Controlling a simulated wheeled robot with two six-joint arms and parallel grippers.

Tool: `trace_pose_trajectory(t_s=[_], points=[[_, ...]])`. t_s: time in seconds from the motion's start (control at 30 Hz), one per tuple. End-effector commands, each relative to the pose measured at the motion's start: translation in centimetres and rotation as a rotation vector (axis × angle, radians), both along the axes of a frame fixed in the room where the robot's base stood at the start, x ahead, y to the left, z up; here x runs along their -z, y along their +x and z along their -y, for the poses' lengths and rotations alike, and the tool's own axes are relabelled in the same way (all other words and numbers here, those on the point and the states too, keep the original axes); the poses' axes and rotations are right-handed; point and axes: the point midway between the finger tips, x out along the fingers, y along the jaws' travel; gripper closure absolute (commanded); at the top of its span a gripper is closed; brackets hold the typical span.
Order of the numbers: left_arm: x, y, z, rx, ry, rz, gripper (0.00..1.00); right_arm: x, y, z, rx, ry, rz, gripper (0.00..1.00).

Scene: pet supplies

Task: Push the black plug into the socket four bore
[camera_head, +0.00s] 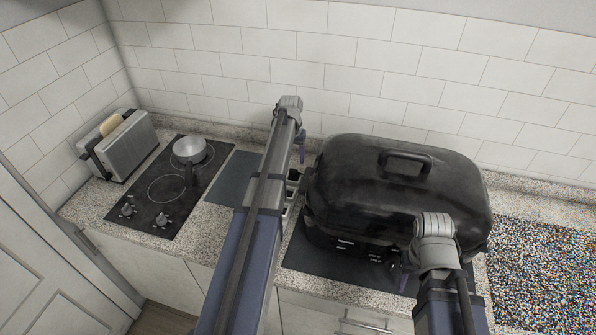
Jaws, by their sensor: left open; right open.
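I cannot make out a black plug or a socket with bores in this view. My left arm reaches up across the middle, and its gripper (293,188) is partly hidden behind the arm, beside the left side of a large black roaster (345,185). It is open; I cannot see anything between its fingers. My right arm comes in at the lower right, and its gripper (401,277) hangs in front of the roaster's front face, mostly hidden by the wrist. It is open, and its fingertips are hard to see.
A toaster (126,150) with bread stands at the far left. A black cooktop (148,202) with a small metal pot (189,149) is beside it. A dark mat (231,180) lies left of my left arm. A speckled black-and-white panel (540,270) lies at the right. A tiled wall closes the back.

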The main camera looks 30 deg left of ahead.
Motion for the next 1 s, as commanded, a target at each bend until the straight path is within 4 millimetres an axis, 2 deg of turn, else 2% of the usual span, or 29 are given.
trace_pose_trajectory(t_s=[0.17,0.43,0.73,1.0], points=[[0.4,0.0,0.0,0.000,0.000,0.000,0.40,0.4,0.0,0.0,0.000,0.000,0.000,0.50],[2.7,0.3,-0.1,0.000,0.000,0.000,0.40,2.7,0.0,0.0,0.001,0.000,0.000,0.50],[3.2,0.3,-0.1,0.000,0.000,0.000,0.40,3.2,0.0,0.0,0.001,0.000,0.000,0.50],[6.3,0.3,-0.4,0.000,0.000,0.000,0.40,6.3,0.0,0.0,0.002,0.000,0.000,0.50]])
